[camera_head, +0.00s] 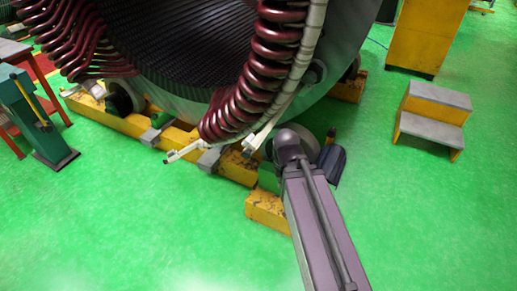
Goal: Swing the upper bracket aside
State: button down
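A large stator with a dark, ribbed bore (190,45) fills the top of the view. Dark red coil ends (255,85) curve down along its near edge. A pale band (312,40) runs along the outside of these coils, with pale, light-coloured ends (185,151) sticking out at the bottom. I cannot tell which part is the upper bracket; none stands out clearly. My grey arm reaches up from the lower right to a rounded joint in front of the stator's base. I see no gripper fingers; the arm's far end is hidden or not distinguishable.
The stator rests on rollers (127,97) over a worn yellow beam frame (120,122). A green stand (35,120) is at the left. Yellow steps (433,113) and a yellow cabinet (424,35) are at the right. The green floor (120,220) is clear in front.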

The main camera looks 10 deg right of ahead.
aim_at(248, 151)
jog(key=z, duration=0.4)
jog(key=k, duration=1.45)
jog(key=u, duration=0.35)
jog(key=i, duration=1)
jog(key=u, duration=0.05)
